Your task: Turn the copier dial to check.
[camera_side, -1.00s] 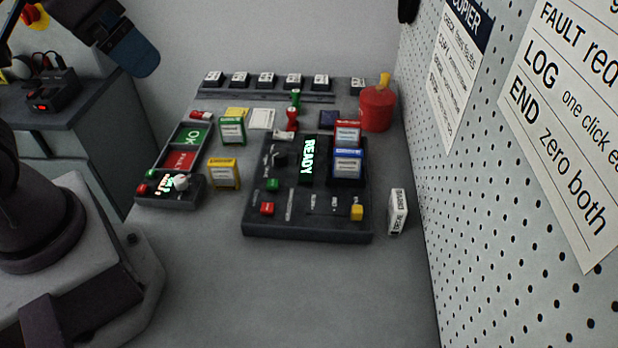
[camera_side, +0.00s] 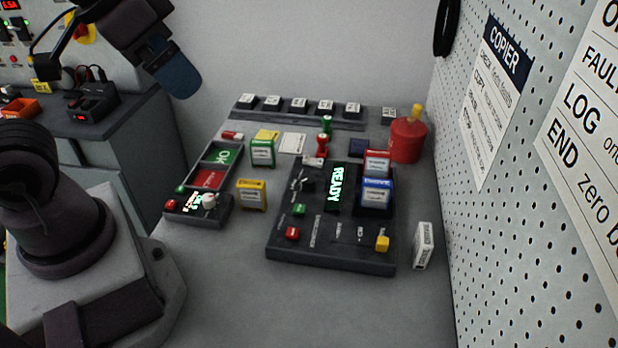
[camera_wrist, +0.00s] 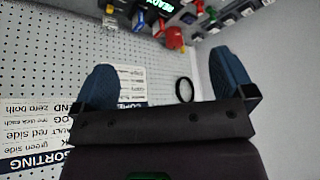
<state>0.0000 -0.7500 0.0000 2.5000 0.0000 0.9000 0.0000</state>
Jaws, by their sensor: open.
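The copier (camera_side: 330,258) is a dark slab on the grey bench, with a lit green READY display (camera_side: 338,187). A small black knob (camera_side: 307,185), probably the dial, sits left of the display; its setting is too small to read. A red cartridge (camera_side: 377,162) and a blue cartridge (camera_side: 377,192) stand at the copier's right. My gripper (camera_side: 180,80) is high at the upper left, well apart from the copier. In the wrist view its blue fingers (camera_wrist: 163,82) are spread with nothing between them. The READY display also shows at the top of the wrist view (camera_wrist: 150,14).
A tray (camera_side: 228,212) with OK and red sections lies left of the copier. Yellow (camera_side: 252,195) and green (camera_side: 262,152) cases stand between. A red can (camera_side: 407,140) and white box (camera_side: 423,246) stand right, near the pegboard (camera_side: 480,230). The front bench is clear.

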